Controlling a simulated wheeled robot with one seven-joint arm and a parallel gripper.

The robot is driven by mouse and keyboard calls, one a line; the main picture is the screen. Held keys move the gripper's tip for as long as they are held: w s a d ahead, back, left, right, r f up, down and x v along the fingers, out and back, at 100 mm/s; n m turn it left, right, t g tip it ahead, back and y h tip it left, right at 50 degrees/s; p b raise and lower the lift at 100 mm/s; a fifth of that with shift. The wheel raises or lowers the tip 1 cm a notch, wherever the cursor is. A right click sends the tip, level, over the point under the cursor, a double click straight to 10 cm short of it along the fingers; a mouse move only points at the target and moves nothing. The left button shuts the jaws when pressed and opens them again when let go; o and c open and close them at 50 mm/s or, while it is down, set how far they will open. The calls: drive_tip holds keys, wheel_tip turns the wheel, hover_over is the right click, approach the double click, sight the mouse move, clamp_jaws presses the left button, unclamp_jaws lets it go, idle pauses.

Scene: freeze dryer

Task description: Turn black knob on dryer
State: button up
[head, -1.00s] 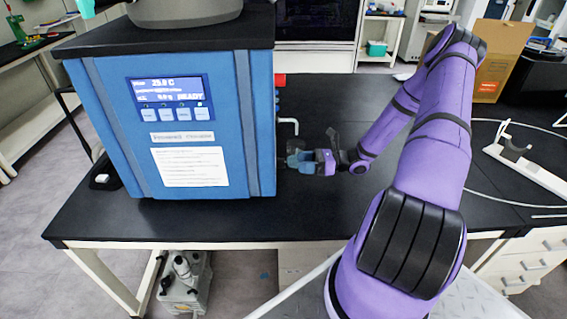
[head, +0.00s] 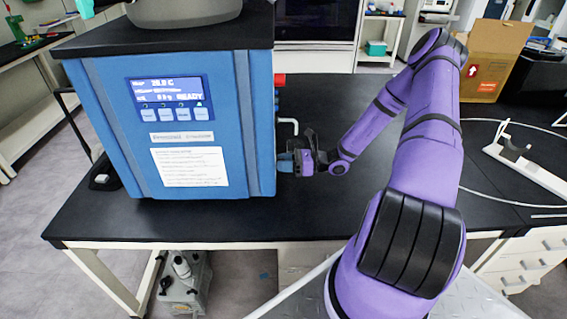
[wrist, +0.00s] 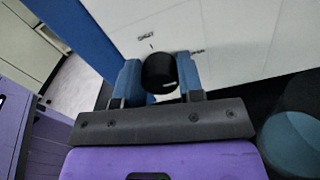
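The blue dryer (head: 120,130) stands on the black bench, its lit display reading READY. My gripper (head: 288,162) is at the dryer's right side. In the wrist view, the round black knob (wrist: 160,72) sits on the dryer's pale side panel. My blue fingers (wrist: 159,80) are on either side of it, closed up against it with no clear gap. Small labels show on the panel above and right of the knob, too blurred to read surely. In the head view my gripper and the dryer's edge hide the knob.
A bent metal pipe (head: 290,124) and a red part (head: 279,80) stick out from the dryer's right side, near my gripper. A white stand (head: 520,160) lies on the bench at right. A cardboard box (head: 493,60) stands behind.

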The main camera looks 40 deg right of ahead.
drive_tip(key=shift+c, duration=0.8)
drive_tip(key=shift+n, duration=0.3)
drive_tip(key=n, duration=0.3)
drive_tip(key=shift+n, duration=0.3)
drive_tip(key=n, duration=0.4)
drive_tip(key=shift+s, duration=0.1)
drive_tip(key=n, duration=0.5)
drive_tip(key=shift+f, duration=0.1)
drive_tip(key=n, duration=0.4)
drive_tip(key=shift+n, duration=0.3)
drive_tip(key=shift+s+f, duration=0.1)
drive_tip(key=o, duration=0.9)
